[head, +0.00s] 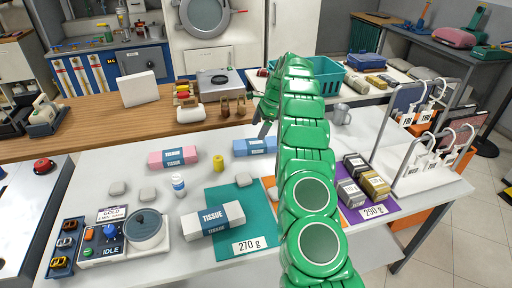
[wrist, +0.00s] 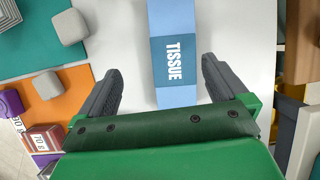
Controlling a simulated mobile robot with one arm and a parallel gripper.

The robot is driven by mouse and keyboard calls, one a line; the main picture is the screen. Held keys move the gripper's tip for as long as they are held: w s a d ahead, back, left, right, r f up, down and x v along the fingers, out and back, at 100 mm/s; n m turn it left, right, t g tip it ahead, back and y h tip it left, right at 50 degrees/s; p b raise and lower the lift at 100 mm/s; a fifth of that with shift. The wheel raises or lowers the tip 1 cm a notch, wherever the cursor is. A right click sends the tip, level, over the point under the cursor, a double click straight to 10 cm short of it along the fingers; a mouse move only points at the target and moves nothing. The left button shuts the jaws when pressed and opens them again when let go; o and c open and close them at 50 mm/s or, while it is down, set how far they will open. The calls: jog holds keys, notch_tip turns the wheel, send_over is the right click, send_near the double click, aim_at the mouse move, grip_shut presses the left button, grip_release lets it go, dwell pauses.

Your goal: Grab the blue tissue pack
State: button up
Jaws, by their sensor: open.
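The blue tissue pack (head: 256,146) lies flat on the white table, left of my green arm in the head view. In the wrist view the blue tissue pack (wrist: 178,75) runs from the top edge down between my fingers, its dark label reading TISSUE. My gripper (wrist: 160,85) is open, one finger on each side of the near end of the pack, with a gap on both sides. In the head view my gripper (head: 266,129) shows only partly beside the pack's right end, mostly hidden by my arm.
A pink tissue pack (head: 172,157), a white tissue pack (head: 213,219) on a teal mat (head: 258,220) and a yellow cylinder (head: 218,163) are nearby. Small weight boxes (head: 355,165) and a white rack (head: 418,165) stand right. Bare table surrounds the blue pack.

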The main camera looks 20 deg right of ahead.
aim_at(256, 142)
jog(key=f, duration=0.1)
jog(key=w+d+f, duration=0.1)
jog(key=shift+w+d+f+m, duration=0.15)
jog(key=shift+d+f+m, duration=0.15)
jog(key=shift+f+m, duration=0.1)
jog(key=shift+x, duration=1.1)
jog(key=shift+w+d+x, duration=0.15)
jog(key=shift+x, duration=1.25)
jog(key=shift+w+d+x, duration=0.15)
jog(key=shift+x, duration=1.25)
jog(key=c, duration=0.9)
jog(key=shift+c, duration=0.3)
